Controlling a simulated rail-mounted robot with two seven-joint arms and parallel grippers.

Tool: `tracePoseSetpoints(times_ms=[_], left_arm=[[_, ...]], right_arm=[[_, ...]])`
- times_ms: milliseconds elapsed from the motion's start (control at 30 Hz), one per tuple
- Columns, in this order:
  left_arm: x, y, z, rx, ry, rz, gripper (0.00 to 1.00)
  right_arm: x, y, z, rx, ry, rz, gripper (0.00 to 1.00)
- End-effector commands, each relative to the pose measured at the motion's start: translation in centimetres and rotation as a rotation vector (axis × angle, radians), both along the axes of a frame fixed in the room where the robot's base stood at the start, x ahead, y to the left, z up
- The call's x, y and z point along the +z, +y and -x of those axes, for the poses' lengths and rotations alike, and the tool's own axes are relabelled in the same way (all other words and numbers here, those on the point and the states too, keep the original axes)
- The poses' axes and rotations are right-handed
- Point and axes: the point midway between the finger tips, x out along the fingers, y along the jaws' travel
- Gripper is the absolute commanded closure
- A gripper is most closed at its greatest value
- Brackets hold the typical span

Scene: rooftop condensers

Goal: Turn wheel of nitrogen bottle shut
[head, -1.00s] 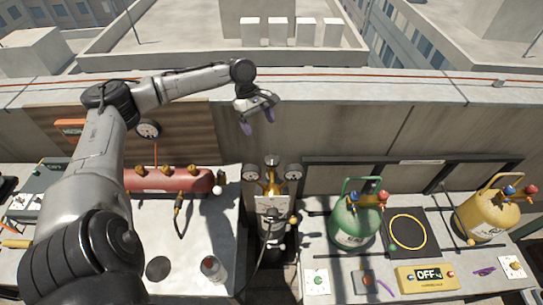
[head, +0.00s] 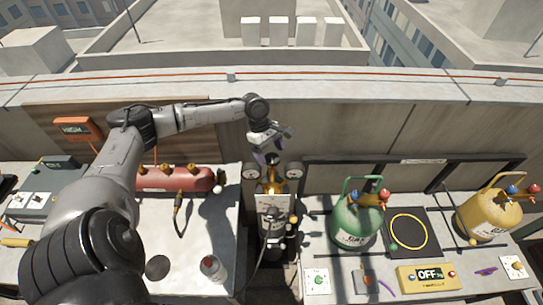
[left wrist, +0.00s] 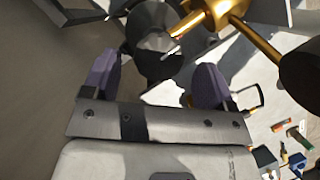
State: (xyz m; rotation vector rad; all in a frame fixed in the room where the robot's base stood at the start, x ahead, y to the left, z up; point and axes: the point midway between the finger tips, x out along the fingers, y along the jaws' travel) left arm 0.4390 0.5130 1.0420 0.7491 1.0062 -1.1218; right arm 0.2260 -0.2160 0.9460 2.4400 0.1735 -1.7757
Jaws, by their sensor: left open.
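The nitrogen bottle (head: 272,240) stands upright in the gap between two benches, with a pale label on it. A brass regulator (head: 272,184) with two round gauges (head: 250,174) is at its top. My left gripper (head: 273,146) is open and empty just above the bottle's top, its purple fingers apart. In the left wrist view the open fingers (left wrist: 158,66) face a dark round part and the brass fitting (left wrist: 222,12). I cannot clearly make out the wheel, nor tell whether a finger touches anything. My right gripper is not in view.
A green cylinder (head: 350,222) and a yellow cylinder (head: 485,218) stand on the right bench. The wall (head: 350,125) rises close behind the bottle.

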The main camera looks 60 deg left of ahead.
Motion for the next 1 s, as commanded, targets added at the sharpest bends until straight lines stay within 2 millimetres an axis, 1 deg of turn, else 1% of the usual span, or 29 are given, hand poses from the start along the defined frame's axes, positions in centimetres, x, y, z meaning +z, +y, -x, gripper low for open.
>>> tracePoseSetpoints(times_ms=[33,200,600,1000], left_arm=[[-0.5,-0.2,-0.1,0.000,0.000,0.001,0.21],[-1.4,-0.6,-0.2,0.000,-0.001,0.001,0.21],[-1.7,-0.7,-0.2,0.000,-0.001,0.000,0.22],[-1.7,-0.7,-0.2,-0.001,-0.001,0.000,0.60]], right_arm=[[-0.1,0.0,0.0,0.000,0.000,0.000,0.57],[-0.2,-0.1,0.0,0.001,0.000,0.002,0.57],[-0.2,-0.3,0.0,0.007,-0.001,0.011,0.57],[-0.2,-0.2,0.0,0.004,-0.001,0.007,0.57]])
